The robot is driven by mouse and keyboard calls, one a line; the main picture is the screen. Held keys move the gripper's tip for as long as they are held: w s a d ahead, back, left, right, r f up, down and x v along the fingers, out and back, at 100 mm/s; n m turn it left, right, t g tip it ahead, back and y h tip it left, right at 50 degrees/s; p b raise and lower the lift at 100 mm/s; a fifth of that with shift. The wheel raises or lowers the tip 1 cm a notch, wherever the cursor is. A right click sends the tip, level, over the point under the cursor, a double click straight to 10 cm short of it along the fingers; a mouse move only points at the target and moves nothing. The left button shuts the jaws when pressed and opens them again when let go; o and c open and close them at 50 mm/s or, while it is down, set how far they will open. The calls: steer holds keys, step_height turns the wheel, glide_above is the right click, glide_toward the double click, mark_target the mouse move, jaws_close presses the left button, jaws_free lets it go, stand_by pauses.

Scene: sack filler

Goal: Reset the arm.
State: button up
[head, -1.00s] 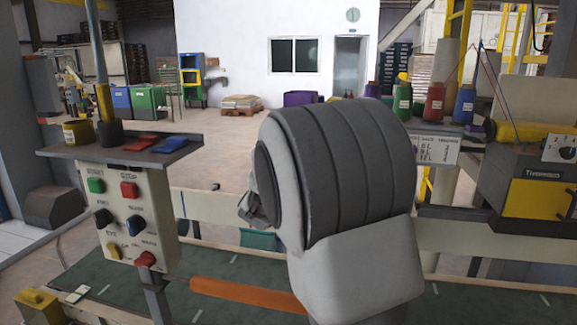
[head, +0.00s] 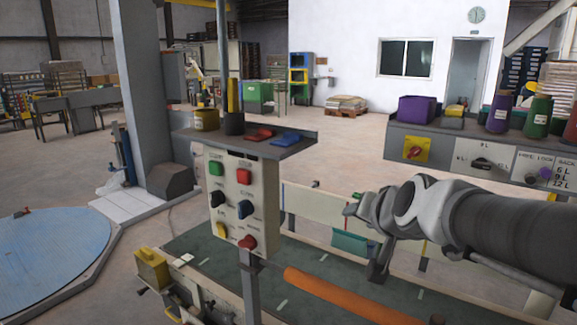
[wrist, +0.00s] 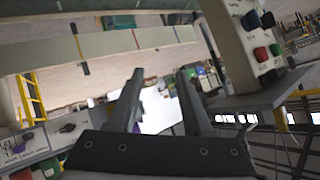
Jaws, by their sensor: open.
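My arm reaches in from the right edge of the head view. My gripper (head: 362,212) is at its left end, to the right of the control box and above the conveyor. In the wrist view the two dark fingers of my gripper (wrist: 160,88) stand apart with nothing between them. The white control box (head: 232,200) has green, red, black, blue and yellow controls. It also shows at the upper right of the wrist view (wrist: 236,50), apart from the fingers.
A grey shelf (head: 300,142) tops the control box, with a yellow tin (head: 206,119) and red and blue items. The green conveyor (head: 205,250) with an orange bar (head: 340,292) runs below. A second panel (head: 440,155) with spools stands right. A blue round plate (head: 50,250) lies left.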

steer(key=s+f+n+g, duration=0.2)
steer(key=s+f+g, duration=0.1)
steer(key=s, duration=0.7)
steer(key=s+f+n+g, duration=0.2)
steer(key=s+f+n, duration=0.15)
steer(key=s, duration=0.65)
step_height(320, 180, up, 12)
steer(key=h+p, duration=0.1)
steer(key=p, duration=1.2)
steer(key=shift+s+d+m+g, duration=0.3)
steer(key=shift+s+m+g, duration=0.05)
steer(key=shift+s+g, duration=0.1)
